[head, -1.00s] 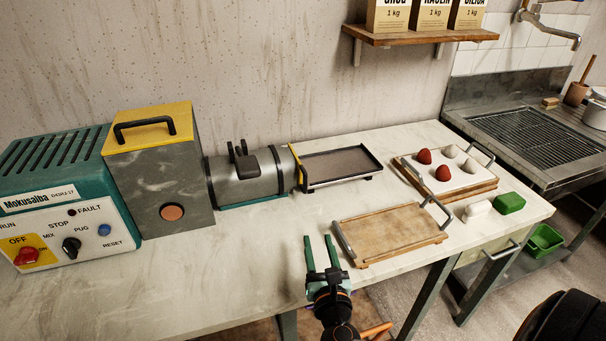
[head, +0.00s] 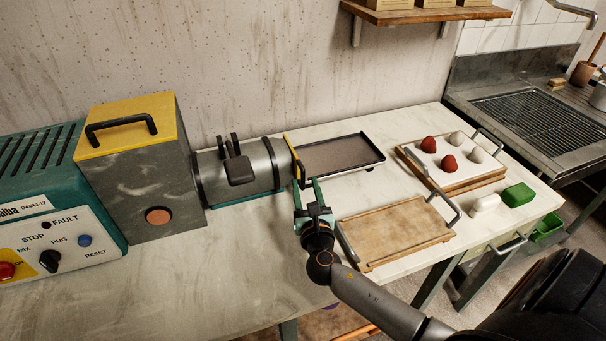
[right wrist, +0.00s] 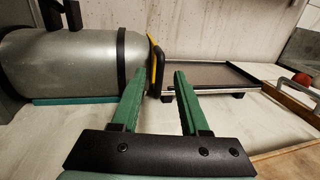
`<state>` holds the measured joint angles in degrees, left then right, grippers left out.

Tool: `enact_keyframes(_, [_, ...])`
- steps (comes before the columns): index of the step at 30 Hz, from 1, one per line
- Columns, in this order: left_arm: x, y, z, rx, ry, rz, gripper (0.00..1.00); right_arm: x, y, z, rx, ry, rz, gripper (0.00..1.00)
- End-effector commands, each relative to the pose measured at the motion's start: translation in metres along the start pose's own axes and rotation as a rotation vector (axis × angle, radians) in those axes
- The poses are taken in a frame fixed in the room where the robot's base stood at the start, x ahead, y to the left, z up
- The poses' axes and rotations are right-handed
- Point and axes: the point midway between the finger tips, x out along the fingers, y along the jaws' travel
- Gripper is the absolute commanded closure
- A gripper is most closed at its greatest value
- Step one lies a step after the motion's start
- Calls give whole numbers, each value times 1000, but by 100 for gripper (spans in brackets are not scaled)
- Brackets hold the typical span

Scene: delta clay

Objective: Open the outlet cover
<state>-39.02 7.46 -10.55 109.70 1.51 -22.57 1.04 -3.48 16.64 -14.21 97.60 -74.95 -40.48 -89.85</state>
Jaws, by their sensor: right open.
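The outlet cover (head: 292,158) is a thin yellow plate with a dark edge. It stands upright at the right end of the grey metal barrel (head: 259,168), beside the dark outlet tray (head: 340,154). In the right wrist view the cover (right wrist: 152,68) shows nearly edge-on, against the barrel end. My right gripper (head: 307,184) has green fingers. It is open and empty, just in front of the cover; the wrist view shows its fingertips (right wrist: 157,82) close to the cover, and I cannot tell whether they touch it. My left gripper is out of view.
A wooden board with handles (head: 394,232) lies right of my right gripper. Behind it, a tray (head: 470,183) holds red and pale lumps. The table's front left is clear.

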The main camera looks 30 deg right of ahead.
Motion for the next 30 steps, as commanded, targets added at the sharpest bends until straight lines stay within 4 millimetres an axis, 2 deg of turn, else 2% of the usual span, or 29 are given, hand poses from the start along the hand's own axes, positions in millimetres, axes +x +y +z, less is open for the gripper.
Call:
enact_keyframes(3, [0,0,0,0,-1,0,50,21,0,0,0,-1,-1,55])
enact_keyframes(9, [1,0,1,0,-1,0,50,40,0,-1,-1,0,-1,55])
enact_keyframes(20, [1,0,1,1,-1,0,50,44,0,0,0,1,0,55])
enact_keyframes(30, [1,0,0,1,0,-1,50,44,0,0,0,1,0,94])
